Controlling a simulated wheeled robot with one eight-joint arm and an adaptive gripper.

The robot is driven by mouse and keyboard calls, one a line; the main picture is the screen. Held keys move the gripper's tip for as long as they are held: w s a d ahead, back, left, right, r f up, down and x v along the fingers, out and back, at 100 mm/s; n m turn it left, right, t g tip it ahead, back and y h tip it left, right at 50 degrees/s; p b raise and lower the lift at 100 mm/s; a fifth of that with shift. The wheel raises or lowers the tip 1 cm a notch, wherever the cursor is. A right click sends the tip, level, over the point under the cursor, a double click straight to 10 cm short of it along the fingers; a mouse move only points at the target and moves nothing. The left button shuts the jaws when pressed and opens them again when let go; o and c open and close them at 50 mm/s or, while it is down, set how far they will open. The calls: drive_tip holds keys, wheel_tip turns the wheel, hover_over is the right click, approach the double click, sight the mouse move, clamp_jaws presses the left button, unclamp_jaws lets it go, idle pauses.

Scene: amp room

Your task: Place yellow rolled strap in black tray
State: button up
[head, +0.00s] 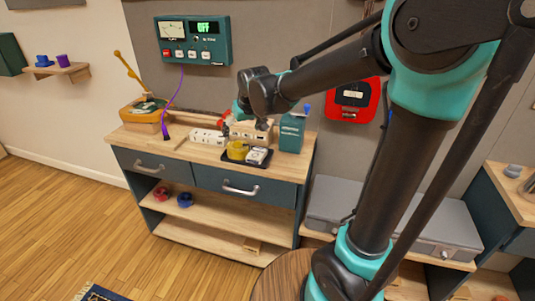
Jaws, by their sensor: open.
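The yellow rolled strap (237,150) is on the left part of the black tray (247,164), on the top of the wooden workbench. A small white-and-dark item (257,155) lies at the tray's right side, close to the strap. My gripper (245,119) is above and behind the tray, near a beige block-like object (250,131). It is open and apart from the strap. Its fingertips are small and partly hidden by my own wrist in this view.
A teal box (291,133) stands right of the tray, and a white power strip (208,138) lies left. An orange-yellow bin (143,115) is at the far left. A purple cable (174,100) hangs from the wall meter (193,40). The bench's front left top is clear.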

drive_tip(key=s+d+f+m, duration=0.1)
drive_tip(key=s+d+f, duration=0.3)
drive_tip(key=s+d, duration=0.3)
drive_tip(key=s+d+f+m+h, duration=0.1)
drive_tip(key=s+d+f+m, duration=0.1)
drive_tip(key=s+d+f, duration=0.3)
drive_tip(key=s+d+f+m+g+h, duration=0.1)
drive_tip(key=s+d+f+m, duration=0.1)
drive_tip(key=s+d+f, duration=0.3)
drive_tip(key=s+d, duration=0.4)
drive_tip(key=d, duration=0.2)
drive_tip(key=shift+s+d+f, duration=0.15)
drive_tip(key=shift+s+d, duration=0.1)
drive_tip(key=shift+s, duration=0.05)
